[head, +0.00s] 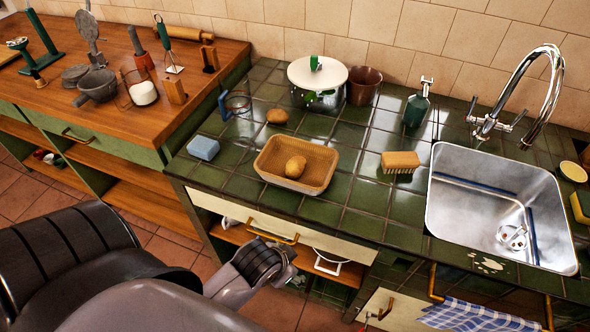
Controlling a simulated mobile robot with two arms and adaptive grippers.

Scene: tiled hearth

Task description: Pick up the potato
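A brown potato-like item (296,167) lies in a shallow tan basket (318,176) on the green tiled counter. A second similar brown item (277,116) lies on the tiles behind the basket. I cannot tell for sure whether both are potatoes. My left arm comes in from the lower left, and its gripper end (284,272) is low in front of the counter's drawer, below and apart from the basket. Its fingers are too small and covered to read. My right gripper is not in view.
A blue sponge or block (203,148) is left of the basket, and a brush (400,162) is right of it. A lidded pot (317,84) and a brown cup (364,86) stand behind. A drawer handle (272,236) juts near my gripper. The sink (490,215) is at right.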

